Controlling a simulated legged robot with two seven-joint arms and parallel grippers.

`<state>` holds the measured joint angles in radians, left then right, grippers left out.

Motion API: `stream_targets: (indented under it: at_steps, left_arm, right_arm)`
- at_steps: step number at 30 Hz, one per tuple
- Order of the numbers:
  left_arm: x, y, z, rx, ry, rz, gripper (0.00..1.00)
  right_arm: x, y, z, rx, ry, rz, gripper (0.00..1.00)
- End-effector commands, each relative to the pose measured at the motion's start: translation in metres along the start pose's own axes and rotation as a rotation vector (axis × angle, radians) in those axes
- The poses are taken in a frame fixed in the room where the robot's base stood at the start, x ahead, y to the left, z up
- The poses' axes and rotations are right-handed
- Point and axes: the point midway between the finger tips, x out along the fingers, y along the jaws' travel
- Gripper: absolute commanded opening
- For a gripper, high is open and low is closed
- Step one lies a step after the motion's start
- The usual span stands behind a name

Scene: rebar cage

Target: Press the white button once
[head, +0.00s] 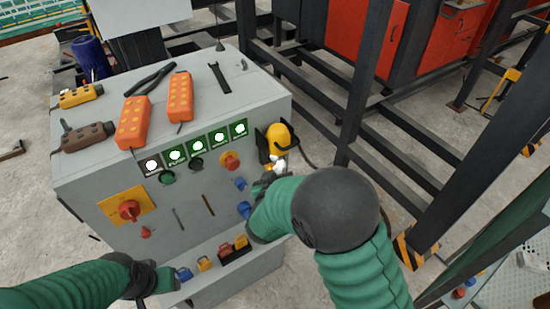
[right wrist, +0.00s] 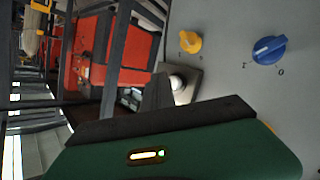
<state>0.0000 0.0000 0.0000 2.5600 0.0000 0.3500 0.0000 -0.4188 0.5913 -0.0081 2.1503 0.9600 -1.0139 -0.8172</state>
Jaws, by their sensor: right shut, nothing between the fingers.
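In the right wrist view a round, bright white button (right wrist: 178,83) sits on a square plate on the grey panel. My right gripper (right wrist: 158,90) is shut and empty, its dark tip just left of that button; I cannot tell whether they touch. In the head view my right gripper (head: 266,182) is by the console's right edge, partly hidden by my arm, near a small white patch (head: 279,164). A separate white lit square (head: 152,164) is at the left end of the console's row of lights. My left gripper (head: 163,279) is low at the left; its jaws are unclear.
The grey console (head: 85,190) carries several green lit squares (head: 198,147), a red knob on a yellow plate (head: 129,210) and blue knobs (head: 244,209). Orange pendants (head: 133,122) lie on top. A yellow knob (right wrist: 190,41) and blue knob (right wrist: 268,49) are near the right gripper. Dark steel posts (head: 367,75) stand right.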

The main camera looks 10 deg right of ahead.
Motion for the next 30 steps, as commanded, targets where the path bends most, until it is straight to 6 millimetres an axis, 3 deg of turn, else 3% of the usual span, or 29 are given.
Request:
stream_targets:
  at_steps: [10, 24, 30]
  left_arm:
    - [0.000, 0.000, 0.000, 0.000, 0.000, 0.000, 0.44]
    - [-0.003, 0.000, -0.001, 0.000, 0.000, 0.000, 0.44]
    - [-0.003, 0.000, -0.001, 0.000, 0.000, 0.000, 0.44]
  right_arm:
    - [-0.002, 0.002, 0.002, 0.000, -0.001, 0.000, 0.00]
    - [-0.033, 0.024, 0.024, -0.001, -0.001, 0.000, 0.00]
    - [-0.036, 0.026, 0.026, -0.001, -0.001, 0.000, 0.00]
